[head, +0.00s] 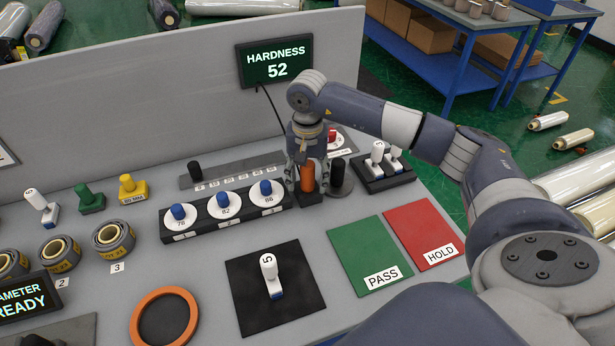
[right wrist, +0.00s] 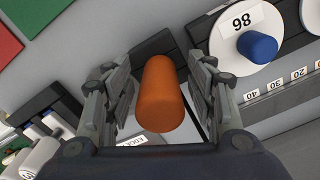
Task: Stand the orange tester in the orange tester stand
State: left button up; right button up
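The orange tester (head: 308,176) is an orange cylinder standing upright beside the right end of the dial row. It also shows in the right wrist view (right wrist: 163,95). A small black block, which looks like the orange tester stand (head: 309,197), is directly under it; the tester's lower end is hidden, so how deep it sits I cannot tell. My right gripper (head: 307,180) points down around the tester. In the right wrist view its fingers (right wrist: 160,92) are on either side, with gaps between them and the tester. My left gripper is not in view.
A black cylinder on a round base (head: 340,177) stands close to the right of the gripper. The dial row (head: 225,212) is close on the left. A black mat (head: 250,305) carries a white-handled tool. The green PASS (head: 362,250) and red HOLD (head: 420,232) areas are clear.

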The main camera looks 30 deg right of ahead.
jog(key=shift+r, duration=0.1)
notch_tip(320, 180, up, 12)
jog(key=shift+f, duration=0.1)
dwell(0.4)
dwell(0.5)
